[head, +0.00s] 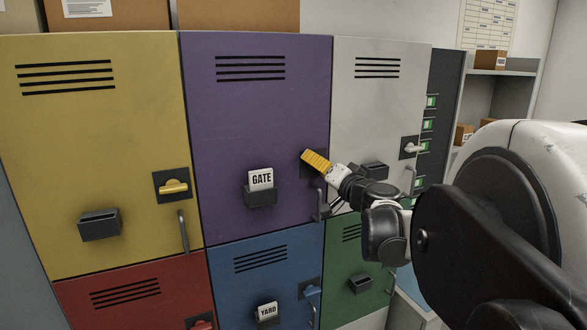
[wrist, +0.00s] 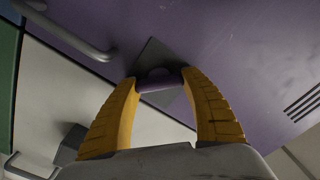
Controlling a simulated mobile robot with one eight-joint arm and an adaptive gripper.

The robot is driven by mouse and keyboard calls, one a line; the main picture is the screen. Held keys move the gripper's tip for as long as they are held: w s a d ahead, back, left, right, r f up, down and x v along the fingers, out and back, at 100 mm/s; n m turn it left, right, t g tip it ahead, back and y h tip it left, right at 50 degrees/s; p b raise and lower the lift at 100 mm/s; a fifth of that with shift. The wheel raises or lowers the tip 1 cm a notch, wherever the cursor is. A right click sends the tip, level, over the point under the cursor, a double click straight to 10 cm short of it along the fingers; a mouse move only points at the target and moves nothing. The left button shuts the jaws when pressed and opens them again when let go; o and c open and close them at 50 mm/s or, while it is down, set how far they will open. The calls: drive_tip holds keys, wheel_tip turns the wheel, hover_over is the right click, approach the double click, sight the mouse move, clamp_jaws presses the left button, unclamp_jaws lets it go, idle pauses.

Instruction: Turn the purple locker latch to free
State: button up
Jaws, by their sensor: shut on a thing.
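The purple locker (head: 240,110) is in the upper middle of the head view, its door flush with its neighbours. Its dark latch plate (head: 306,171) is at the right edge of the door, mostly behind my gripper (head: 314,160). In the wrist view the purple latch (wrist: 158,83) lies between the two yellow fingertips, in front of its dark plate (wrist: 158,57). My gripper is shut on the latch. In the head view the latch is hidden by the fingers, so I cannot tell which way it is turned there.
A purple-door pull handle (head: 320,205) is just below my gripper. Yellow (head: 100,140), grey (head: 375,110), red (head: 130,300), blue (head: 265,275) and green (head: 350,250) lockers surround it.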

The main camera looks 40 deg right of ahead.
drive_tip(key=m+b, duration=0.1)
drive_tip(key=m, duration=0.3)
drive_tip(key=shift+f+m, duration=0.1)
drive_tip(key=shift+m, duration=0.2)
drive_tip(key=shift+m+b, duration=0.4)
drive_tip(key=shift+m, duration=1.9)
drive_tip(key=o, duration=1.2)
drive_tip(key=shift+c, duration=0.2)
drive_tip(key=shift+s, duration=0.1)
